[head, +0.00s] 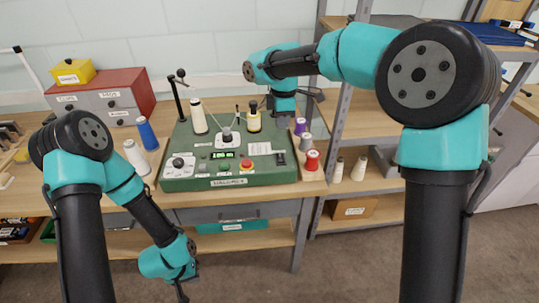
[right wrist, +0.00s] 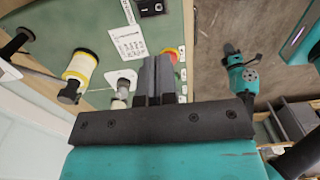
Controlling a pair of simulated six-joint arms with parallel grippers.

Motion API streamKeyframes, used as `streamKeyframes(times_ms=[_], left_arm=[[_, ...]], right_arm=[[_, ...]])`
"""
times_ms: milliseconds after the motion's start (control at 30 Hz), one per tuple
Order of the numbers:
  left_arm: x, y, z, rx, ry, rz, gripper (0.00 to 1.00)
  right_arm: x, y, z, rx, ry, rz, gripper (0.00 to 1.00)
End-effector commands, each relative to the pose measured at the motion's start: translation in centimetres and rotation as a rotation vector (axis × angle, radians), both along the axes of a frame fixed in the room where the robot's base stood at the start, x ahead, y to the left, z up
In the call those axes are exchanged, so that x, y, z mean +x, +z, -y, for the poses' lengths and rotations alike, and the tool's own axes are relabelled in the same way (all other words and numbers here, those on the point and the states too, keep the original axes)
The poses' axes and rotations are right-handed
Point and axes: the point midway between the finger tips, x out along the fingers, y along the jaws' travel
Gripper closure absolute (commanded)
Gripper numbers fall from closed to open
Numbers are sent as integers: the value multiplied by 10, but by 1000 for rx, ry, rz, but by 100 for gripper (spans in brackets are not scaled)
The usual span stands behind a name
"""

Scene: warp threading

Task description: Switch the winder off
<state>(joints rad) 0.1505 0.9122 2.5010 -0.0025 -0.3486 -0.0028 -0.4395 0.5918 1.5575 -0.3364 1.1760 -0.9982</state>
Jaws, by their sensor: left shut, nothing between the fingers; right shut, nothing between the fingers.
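The winder (head: 182,183) is a green box on the bench, with a lit green display (head: 222,155), a red button (head: 246,164), knobs and two thread cones. A black rocker switch (head: 281,159) sits at its right; it also shows at the top of the right wrist view (right wrist: 151,8). I cannot tell which side of the switch is pressed. My right gripper (right wrist: 157,72) is shut and empty above the winder, apart from the switch; the red button shows partly behind its fingers. My left gripper (head: 184,291) is shut and empty, low in front of the bench.
A blue spool (head: 146,133) and a white spool (head: 136,157) stand left of the winder. Purple, grey and red spools (head: 312,160) stand at its right. A red and grey cabinet (head: 98,97) is behind left. A shelf unit (head: 345,225) stands at the right.

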Motion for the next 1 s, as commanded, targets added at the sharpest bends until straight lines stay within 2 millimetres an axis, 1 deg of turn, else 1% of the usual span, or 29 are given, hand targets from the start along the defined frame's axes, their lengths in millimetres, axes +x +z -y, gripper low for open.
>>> streamKeyframes(times_ms=[67, 400, 800, 1000], left_arm=[[0, 0, 0, 0, -1, 0, 100], [0, 0, 0, 0, -1, 0, 100], [0, 0, 0, 0, 0, 0, 100], [0, 0, 0, 0, 0, 0, 100]], right_arm=[[1, 4, 0, -3, 11, 5, 100], [2, 4, 0, -2, 9, 5, 100], [14, 8, 0, -2, 8, 4, 100], [16, 9, -1, -2, 8, 4, 100]])
